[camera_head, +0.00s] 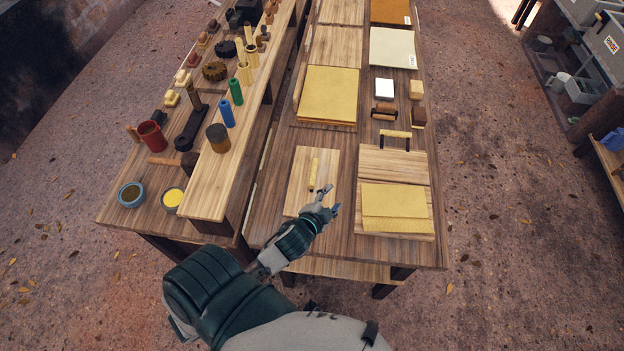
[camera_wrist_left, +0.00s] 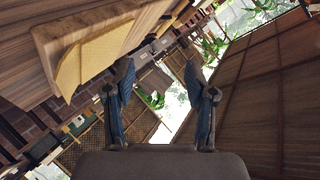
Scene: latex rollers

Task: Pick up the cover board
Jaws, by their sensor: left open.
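A flat pale wooden board (camera_head: 297,178) lies near the front of the long table, with a slim yellow bar or handle (camera_head: 313,172) upright along its middle; it looks like the cover board, though I cannot be certain. My left gripper (camera_head: 330,200) is open and empty, over the board's lower right edge, and hides part of it. Its two blue fingers also show apart in the left wrist view (camera_wrist_left: 158,95), with nothing between them. My right gripper is not in view.
Right of the board, yellow sheets (camera_head: 395,200) lie on another wooden board (camera_head: 392,165). A wood edge with a yellow sheet (camera_wrist_left: 95,55) shows upper left in the wrist view. A raised shelf (camera_head: 215,190) with bottles and cups runs along the left.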

